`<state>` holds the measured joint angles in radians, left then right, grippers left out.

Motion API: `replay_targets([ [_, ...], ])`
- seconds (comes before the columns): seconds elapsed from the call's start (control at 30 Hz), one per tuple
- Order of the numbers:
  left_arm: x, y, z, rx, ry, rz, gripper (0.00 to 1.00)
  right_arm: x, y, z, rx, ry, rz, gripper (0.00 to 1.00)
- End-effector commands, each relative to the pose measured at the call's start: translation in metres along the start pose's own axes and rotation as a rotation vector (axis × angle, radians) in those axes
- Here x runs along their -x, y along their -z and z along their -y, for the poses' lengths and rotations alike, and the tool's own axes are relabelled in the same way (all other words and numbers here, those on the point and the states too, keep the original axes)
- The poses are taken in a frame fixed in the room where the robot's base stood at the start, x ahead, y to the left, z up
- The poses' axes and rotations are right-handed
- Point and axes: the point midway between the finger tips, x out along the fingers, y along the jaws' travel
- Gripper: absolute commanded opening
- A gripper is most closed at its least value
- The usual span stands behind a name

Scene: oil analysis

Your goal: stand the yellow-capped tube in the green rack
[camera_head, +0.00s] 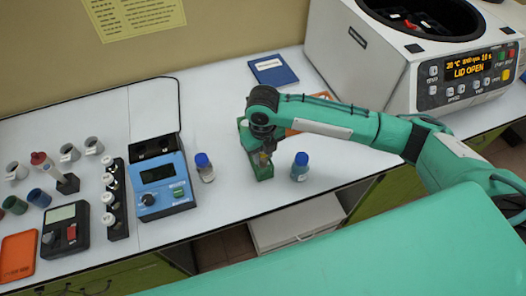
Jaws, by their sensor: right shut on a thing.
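The small green rack (263,172) stands on the white bench, left of a blue-capped bottle. My right gripper (265,152) comes in from the right and points down directly over the rack. It is shut on the yellow-capped tube, which is mostly hidden by the fingers. I cannot tell whether the tube's lower end is inside a rack hole or just above it. My left gripper is not in view.
Blue-capped bottles stand close on both sides of the rack, at left (204,168) and right (300,167). A blue instrument (161,184) is farther left. An open-lidded centrifuge (395,65) stands at back right. The bench's front edge (330,187) is near.

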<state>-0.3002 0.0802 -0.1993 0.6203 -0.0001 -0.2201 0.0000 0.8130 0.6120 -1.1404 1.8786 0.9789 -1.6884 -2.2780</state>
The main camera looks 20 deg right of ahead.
Motion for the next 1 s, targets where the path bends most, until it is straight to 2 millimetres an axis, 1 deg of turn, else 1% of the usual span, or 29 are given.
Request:
replay_targets([
  [0.03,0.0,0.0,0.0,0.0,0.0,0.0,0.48,0.0,0.0,0.0,0.0,0.0,0.0,0.35],
  [0.13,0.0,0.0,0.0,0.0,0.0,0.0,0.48,0.0,0.0,0.0,0.0,0.0,0.0,0.55],
  [0.43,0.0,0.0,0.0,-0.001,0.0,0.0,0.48,0.001,0.0,0.0,0.0,0.0,0.0,0.55],
  [0.57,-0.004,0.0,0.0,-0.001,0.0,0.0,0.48,0.011,-0.001,0.0,0.0,0.0,0.002,0.55],
  [0.67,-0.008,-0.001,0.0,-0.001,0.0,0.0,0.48,0.027,-0.001,0.0,0.001,0.001,0.004,0.55],
  [0.9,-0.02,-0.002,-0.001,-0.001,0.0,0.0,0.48,0.083,-0.001,0.0,0.001,0.0,0.006,0.55],
  [1.0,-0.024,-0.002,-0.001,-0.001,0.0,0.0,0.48,0.103,-0.001,0.0,0.001,0.0,0.004,0.55],
])
